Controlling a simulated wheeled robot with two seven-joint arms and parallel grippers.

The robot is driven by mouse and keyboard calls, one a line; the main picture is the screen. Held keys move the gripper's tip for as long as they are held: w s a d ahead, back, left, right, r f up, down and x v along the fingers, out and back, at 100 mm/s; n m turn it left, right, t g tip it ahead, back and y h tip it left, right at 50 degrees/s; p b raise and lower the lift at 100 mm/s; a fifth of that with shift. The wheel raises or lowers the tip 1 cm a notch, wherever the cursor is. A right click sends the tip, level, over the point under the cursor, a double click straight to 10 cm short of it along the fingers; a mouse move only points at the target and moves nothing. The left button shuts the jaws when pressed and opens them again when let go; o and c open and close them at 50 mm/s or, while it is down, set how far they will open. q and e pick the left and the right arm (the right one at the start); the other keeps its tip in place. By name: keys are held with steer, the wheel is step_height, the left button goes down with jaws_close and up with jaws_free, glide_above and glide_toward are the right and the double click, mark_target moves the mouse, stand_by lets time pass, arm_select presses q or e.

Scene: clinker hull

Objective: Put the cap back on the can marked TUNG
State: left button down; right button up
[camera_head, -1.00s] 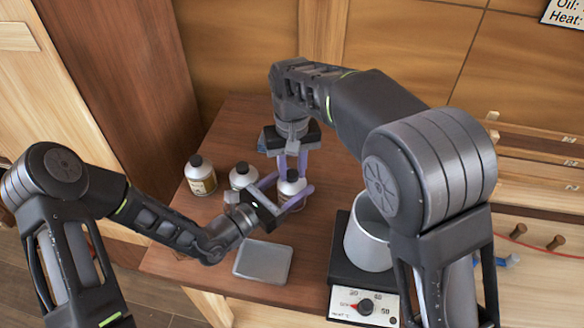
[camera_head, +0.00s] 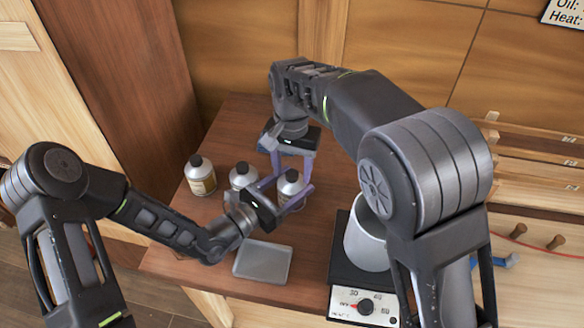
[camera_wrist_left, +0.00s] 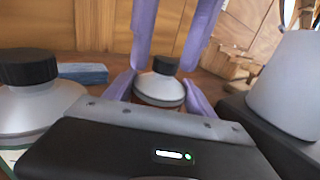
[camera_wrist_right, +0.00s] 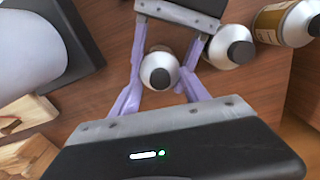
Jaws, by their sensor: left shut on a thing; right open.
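A small can (camera_head: 290,190) with a grey shoulder and black cap stands upright on the bench, rightmost of three; it also shows in the left wrist view (camera_wrist_left: 158,92). Its black cap (camera_wrist_left: 165,66) sits on its neck; how tightly I cannot tell. No word on its label is readable. My left gripper (camera_head: 287,197) is shut on this can, a purple finger on either side of it. My right gripper (camera_head: 291,172) is open above and behind it, its fingers apart on either side of the cap, as the right wrist view also shows (camera_wrist_right: 158,92).
Two other black-capped cans, a middle one (camera_head: 243,178) and a labelled left one (camera_head: 200,179), stand to the left. A grey tray (camera_head: 262,262) lies empty in front. A hotplate (camera_head: 340,283) with a pale pot (camera_head: 366,246) stands right. A blue block (camera_wrist_left: 83,72) lies behind.

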step_height(320, 180, up, 8)
steer(key=shift+f, duration=0.25)
arm_select(q)
steer(key=shift+c, duration=1.2)
jaws_free()
steer(key=shift+s+a+f, duration=0.1)
steer(key=shift+s+a, duration=0.3)
steer(key=shift+a, duration=0.1)
arm_select(e)
steer(key=shift+f, duration=0.25)
arm_select(q)
steer(key=b+v, duration=0.1)
steer(key=v, duration=0.5)
steer(key=shift+s+a+b, duration=0.15)
steer(key=shift+s+b, duration=0.1)
steer(key=shift+b, duration=0.05)
arm_select(e)
steer(key=shift+f, duration=0.6)
steer(key=shift+a, duration=0.1)
